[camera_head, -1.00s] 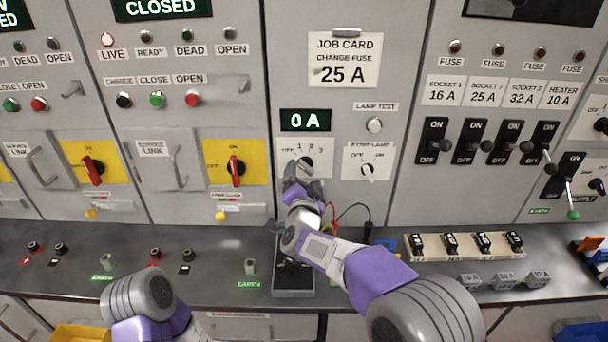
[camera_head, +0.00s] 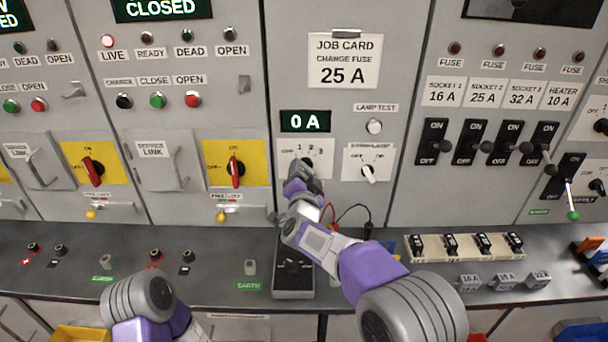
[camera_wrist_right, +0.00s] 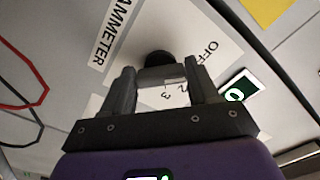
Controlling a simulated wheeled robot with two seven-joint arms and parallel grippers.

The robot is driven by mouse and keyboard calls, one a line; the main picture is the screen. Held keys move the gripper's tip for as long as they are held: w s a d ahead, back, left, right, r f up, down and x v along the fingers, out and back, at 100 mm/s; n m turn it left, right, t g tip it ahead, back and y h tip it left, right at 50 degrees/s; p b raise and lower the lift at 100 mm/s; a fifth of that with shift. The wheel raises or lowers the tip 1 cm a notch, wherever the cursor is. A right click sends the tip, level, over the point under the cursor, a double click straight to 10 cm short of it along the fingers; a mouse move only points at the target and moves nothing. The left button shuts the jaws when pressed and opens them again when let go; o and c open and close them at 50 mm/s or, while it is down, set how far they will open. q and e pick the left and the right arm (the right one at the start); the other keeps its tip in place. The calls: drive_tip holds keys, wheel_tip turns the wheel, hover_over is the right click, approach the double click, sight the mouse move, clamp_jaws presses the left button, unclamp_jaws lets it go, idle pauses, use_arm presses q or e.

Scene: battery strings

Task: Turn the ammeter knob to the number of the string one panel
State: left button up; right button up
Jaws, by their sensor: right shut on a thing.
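The ammeter knob is a small black knob (camera_head: 307,162) on a white plate (camera_head: 290,148) marked OFF, 1, 2 and 3, below a display (camera_head: 305,121) reading 0 A. My right gripper (camera_head: 304,172) reaches up to the plate and partly covers it. In the right wrist view the gripper (camera_wrist_right: 164,78) has its two fingers on either side of the knob (camera_wrist_right: 157,59), shut on it. The word AMMETER and the marks OFF, 2 and 3 show there. The knob's exact pointing is hidden. My left gripper is out of view; only part of the left arm shows at bottom left.
A strip lamp knob (camera_head: 368,173) and a lamp test button (camera_head: 374,126) sit just right of the ammeter plate. Red and black leads (camera_head: 352,208) hang below. A black tester (camera_head: 293,280) and a fuse strip (camera_head: 465,246) lie on the bench. Left are yellow switch plates (camera_head: 251,150).

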drive_tip(key=shift+m+b, duration=2.25)
drive_tip(key=shift+m, duration=0.65)
drive_tip(key=shift+a, duration=0.1)
drive_tip(key=o, duration=1.1)
drive_tip(key=shift+r, duration=0.1)
drive_tip(key=shift+c, duration=0.2)
drive_tip(key=shift+s, duration=0.1)
drive_tip(key=s, duration=0.7)
drive_tip(key=shift+s, duration=0.2)
